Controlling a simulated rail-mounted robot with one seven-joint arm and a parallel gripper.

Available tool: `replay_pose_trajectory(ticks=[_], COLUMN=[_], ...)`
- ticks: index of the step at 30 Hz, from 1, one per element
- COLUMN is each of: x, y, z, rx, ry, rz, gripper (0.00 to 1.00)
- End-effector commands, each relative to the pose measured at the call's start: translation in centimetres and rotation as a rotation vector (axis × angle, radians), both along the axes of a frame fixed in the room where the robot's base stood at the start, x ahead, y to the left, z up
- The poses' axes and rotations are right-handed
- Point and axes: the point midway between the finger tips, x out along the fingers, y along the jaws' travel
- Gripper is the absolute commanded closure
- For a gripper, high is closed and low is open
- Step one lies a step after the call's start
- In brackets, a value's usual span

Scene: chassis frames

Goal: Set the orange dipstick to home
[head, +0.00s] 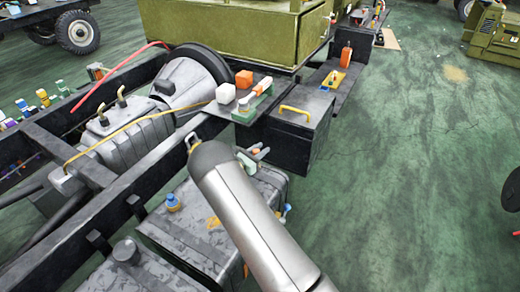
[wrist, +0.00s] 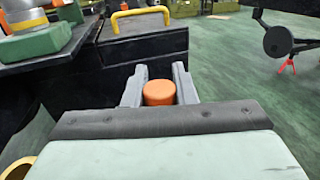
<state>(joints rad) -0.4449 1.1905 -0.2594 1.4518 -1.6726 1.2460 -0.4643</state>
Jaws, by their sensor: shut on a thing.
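An orange round-topped piece (wrist: 158,92), which I take to be the orange dipstick's top, sits between the two fingers of my gripper (wrist: 158,86) in the wrist view. My gripper is shut on it. The rest of the dipstick is hidden below the gripper body. I cannot tell which opening is the dipstick's home.
A black box with a yellow handle (head: 298,112) stands just beyond my gripper. Near it, a shelf holds a white cube (head: 225,93), an orange cube (head: 244,79) and a green holder (head: 252,105). A black chassis rail (head: 120,185) runs at left. Green floor (head: 430,150) is open at right.

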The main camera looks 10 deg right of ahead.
Motion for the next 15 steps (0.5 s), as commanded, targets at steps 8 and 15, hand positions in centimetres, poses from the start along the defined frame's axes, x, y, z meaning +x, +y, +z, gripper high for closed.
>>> replay_pose_trajectory(ticks=[8,15], x=[0.01,0.00], y=[0.04,0.04], z=[0.23,0.23], rx=[0.001,0.000], ry=[0.001,0.000], rz=[0.000,0.000], gripper=[0.54,0.54])
